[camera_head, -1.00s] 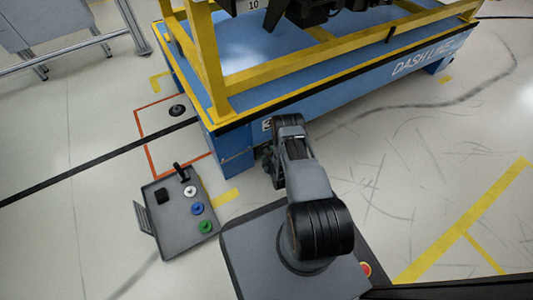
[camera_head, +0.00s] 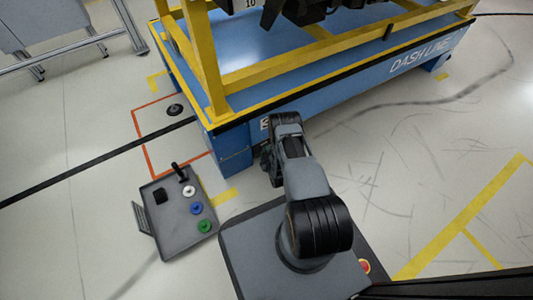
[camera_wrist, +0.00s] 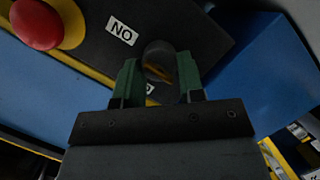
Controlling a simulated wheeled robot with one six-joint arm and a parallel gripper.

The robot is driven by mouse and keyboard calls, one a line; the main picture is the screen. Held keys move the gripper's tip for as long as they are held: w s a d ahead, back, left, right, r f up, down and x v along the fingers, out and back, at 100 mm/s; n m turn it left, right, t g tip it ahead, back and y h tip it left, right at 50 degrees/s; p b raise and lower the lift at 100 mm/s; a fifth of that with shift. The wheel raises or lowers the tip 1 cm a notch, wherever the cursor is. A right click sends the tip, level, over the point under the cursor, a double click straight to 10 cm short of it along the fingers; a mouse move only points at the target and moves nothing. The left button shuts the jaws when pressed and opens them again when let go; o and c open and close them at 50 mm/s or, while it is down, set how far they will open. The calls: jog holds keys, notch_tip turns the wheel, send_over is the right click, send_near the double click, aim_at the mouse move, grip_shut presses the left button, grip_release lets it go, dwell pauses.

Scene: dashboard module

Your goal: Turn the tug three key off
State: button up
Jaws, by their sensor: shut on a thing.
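The tug three key (camera_wrist: 158,72) shows in the wrist view as a small brass-orange piece in a dark round lock on a dark panel (camera_wrist: 195,28). My gripper (camera_wrist: 158,82) has its green fingers on both sides of the key and is shut on it. A white label (camera_wrist: 122,31) beside the lock reads "NO" in this view. A second label below is mostly hidden by the gripper. In the head view my arm reaches to the near end of the blue tug (camera_head: 237,150), and the key is hidden there.
A red button (camera_wrist: 37,24) on a yellow base stands close to the lock. A grey box (camera_head: 177,228) with coloured buttons stands left of my base. A yellow frame (camera_head: 300,60) rises from the tug. The floor to the right is clear.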

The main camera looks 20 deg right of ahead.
jog(key=shift+f, duration=0.1)
jog(key=n, duration=0.1)
jog(key=n+t+h, duration=0.1)
jog(key=n, duration=0.1)
jog(key=shift+s+a+f, duration=0.1)
jog(key=shift+a+f, duration=0.05)
jog(key=n+t+h, duration=0.1)
jog(key=n, duration=0.3)
jog(key=shift+f, duration=0.2)
jog(key=n, duration=0.2)
jog(key=n+t, duration=0.1)
jog(key=n, duration=0.1)
jog(key=shift+f+t+h, duration=0.15)
jog(key=shift+t+h, duration=0.15)
jog(key=shift+f+n+t, duration=0.15)
jog(key=shift+n+t, duration=0.55)
jog(key=shift+n, duration=1.9)
jog(key=o, duration=0.9)
jog(key=shift+y, duration=0.5)
